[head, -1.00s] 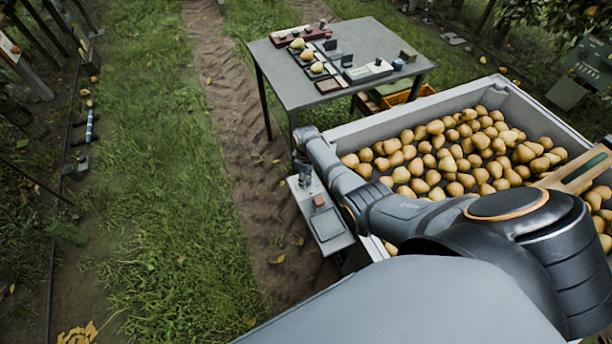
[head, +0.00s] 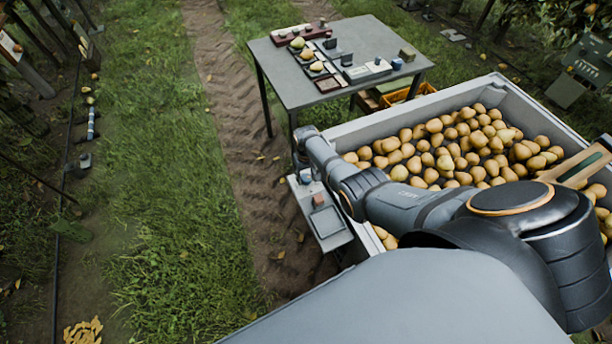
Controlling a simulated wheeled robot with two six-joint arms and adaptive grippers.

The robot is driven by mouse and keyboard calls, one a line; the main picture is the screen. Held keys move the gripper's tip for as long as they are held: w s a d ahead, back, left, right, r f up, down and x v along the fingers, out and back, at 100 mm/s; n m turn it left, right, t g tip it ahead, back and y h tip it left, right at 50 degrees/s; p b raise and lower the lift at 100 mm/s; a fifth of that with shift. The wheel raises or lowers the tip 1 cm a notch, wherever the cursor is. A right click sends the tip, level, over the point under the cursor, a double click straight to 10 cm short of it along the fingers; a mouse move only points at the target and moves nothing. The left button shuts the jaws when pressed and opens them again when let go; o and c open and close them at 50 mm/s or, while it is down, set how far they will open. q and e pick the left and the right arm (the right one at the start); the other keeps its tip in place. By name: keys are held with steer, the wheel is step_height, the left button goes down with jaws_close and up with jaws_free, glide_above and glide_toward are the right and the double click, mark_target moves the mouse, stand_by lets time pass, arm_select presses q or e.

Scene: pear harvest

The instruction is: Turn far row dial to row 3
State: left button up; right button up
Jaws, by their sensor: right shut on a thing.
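The small grey panel (head: 334,239) hangs at the left side of the pear bin, with a dark square plate (head: 326,221) and a small reddish block (head: 318,200) on it. My right gripper (head: 304,174) is at the panel's far end, pointing down. It is shut on the far row dial there, which is small and mostly hidden by the gripper. I cannot read the dial's setting or any row marks. My left gripper is not in view.
The grey bin (head: 499,86) full of pears lies under and beyond my right arm. A grey table (head: 375,38) with pears, trays and small blocks stands behind it. A wooden-handled tool (head: 576,167) lies at the bin's right. Grass and a dirt track are open to the left.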

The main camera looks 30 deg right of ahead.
mark_target(306, 177)
stand_by(0.5)
steer(key=o, duration=1.2)
steer(key=shift+r, duration=0.15)
steer(key=shift+w+r, duration=0.1)
steer(key=shift+r, duration=0.2)
step_height(306, 177, up, 11)
steer(key=shift+r, duration=0.1)
